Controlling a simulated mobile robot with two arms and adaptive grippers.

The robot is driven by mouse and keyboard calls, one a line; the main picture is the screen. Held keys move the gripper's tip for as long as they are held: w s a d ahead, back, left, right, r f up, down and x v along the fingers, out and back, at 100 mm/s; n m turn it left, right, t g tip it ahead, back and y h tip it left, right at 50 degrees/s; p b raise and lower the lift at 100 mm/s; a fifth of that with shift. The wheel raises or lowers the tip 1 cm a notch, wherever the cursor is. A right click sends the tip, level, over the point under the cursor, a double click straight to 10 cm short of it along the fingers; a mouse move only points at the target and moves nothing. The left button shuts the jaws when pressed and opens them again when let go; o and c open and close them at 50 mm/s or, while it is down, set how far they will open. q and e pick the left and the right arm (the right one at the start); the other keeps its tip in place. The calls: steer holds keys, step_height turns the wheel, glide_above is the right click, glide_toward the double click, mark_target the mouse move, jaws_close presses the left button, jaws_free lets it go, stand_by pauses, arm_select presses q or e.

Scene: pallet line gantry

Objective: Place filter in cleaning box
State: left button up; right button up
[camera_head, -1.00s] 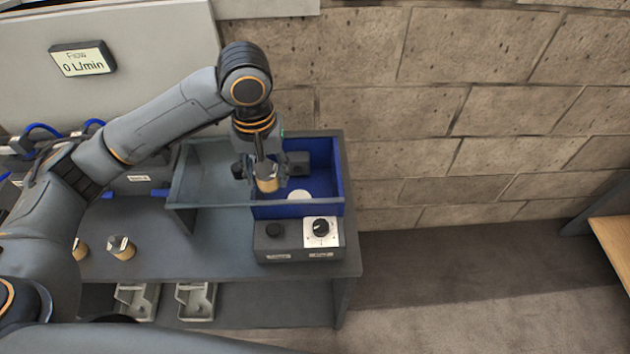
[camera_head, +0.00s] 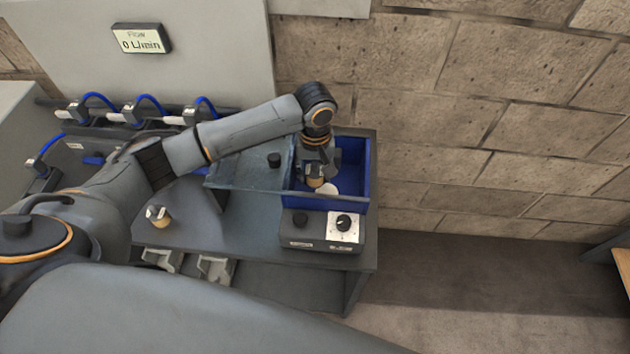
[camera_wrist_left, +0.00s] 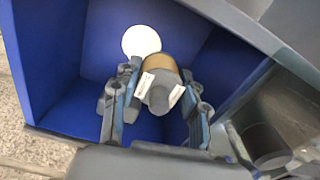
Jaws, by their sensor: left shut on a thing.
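My left gripper (camera_head: 316,176) is inside the blue cleaning box (camera_head: 352,201), toward its left side. It is shut on a filter (camera_head: 315,183) with a tan ring and grey body. In the left wrist view, the fingers (camera_wrist_left: 160,98) stand on both sides of the filter (camera_wrist_left: 158,66), with the blue walls (camera_wrist_left: 55,50) around it. A white disc (camera_wrist_left: 141,40) lies in the box close to the filter; it also shows in the head view (camera_head: 329,188). Whether the filter touches the floor I cannot tell. My right gripper is not in view.
A control unit with a dial (camera_head: 344,223) stands in front. Another filter (camera_head: 158,215) stands on the grey table (camera_head: 200,240). The flow display (camera_head: 142,40) reads 0 L/min.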

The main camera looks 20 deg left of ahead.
mark_target(315, 185)
arm_select(q)
step_height(315, 185, down, 4)
steer(key=shift+r, duration=0.15)
steer(key=shift+f, duration=0.6)
steer(key=o, duration=1)
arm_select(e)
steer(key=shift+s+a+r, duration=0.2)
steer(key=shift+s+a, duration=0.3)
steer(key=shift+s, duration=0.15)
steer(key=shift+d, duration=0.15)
